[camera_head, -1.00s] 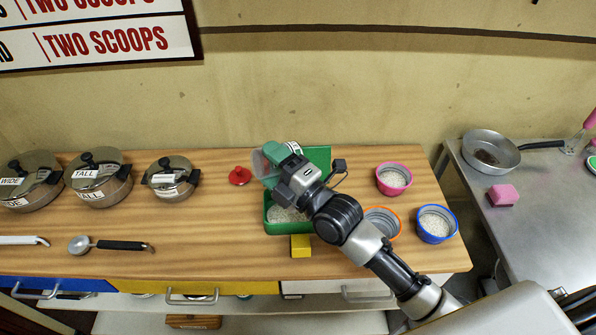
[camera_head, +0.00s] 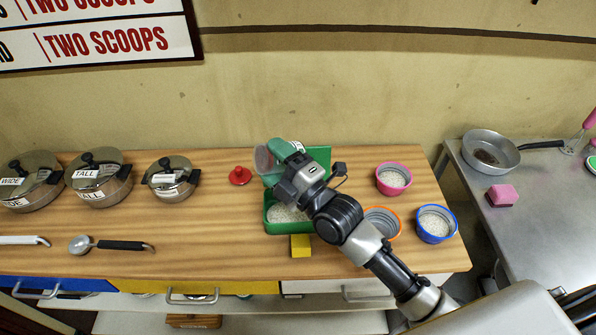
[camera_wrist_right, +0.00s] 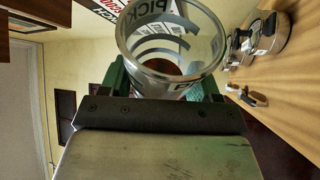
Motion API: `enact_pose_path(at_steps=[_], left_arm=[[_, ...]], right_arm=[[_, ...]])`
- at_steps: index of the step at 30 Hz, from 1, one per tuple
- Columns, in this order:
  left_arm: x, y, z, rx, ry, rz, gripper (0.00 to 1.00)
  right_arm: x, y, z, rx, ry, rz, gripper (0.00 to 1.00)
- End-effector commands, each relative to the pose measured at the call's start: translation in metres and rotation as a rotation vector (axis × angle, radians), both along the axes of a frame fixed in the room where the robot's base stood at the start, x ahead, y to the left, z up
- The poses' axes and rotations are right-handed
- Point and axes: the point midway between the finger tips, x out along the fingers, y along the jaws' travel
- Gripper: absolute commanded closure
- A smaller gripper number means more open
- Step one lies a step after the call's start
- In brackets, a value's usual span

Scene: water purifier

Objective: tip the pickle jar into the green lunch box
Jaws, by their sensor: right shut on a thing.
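The pickle jar (camera_wrist_right: 172,42) is clear, with "PICK" lettering. My right gripper (camera_wrist_right: 163,82) is shut on it; its green fingers are on either side of the glass. In the head view the jar (camera_head: 264,160) shows partly, at the left of my right gripper (camera_head: 281,158), above the back left of the green lunch box (camera_head: 270,227). The jar looks tilted. The wrist view looks into its open mouth, with something reddish brown deep inside. The box stands open with its green lid raised behind, and pale grains lie in it. My right arm hides part of the box. My left gripper is not in view.
A red lid-like piece (camera_head: 239,176) lies left of the box. A yellow block (camera_head: 300,246) sits at its front. Pink (camera_head: 394,178), orange (camera_head: 383,222) and blue (camera_head: 436,223) bowls stand right. Lidded pots (camera_head: 98,178) and a scoop (camera_head: 110,244) are left.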

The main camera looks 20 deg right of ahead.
Motion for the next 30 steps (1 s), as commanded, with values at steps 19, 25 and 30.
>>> enact_pose_path(at_steps=[19, 25, 30], left_arm=[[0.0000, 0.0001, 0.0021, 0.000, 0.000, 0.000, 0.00], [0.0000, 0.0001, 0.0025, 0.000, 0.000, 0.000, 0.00], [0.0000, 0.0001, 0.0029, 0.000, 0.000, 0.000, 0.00]], right_arm=[[0.0008, -0.0036, 0.0040, 0.077, 0.015, -0.001, 0.63], [0.0011, -0.0047, 0.0048, 0.099, 0.020, 0.000, 0.63], [0.0014, -0.0057, 0.0054, 0.115, 0.024, -0.001, 0.63]])
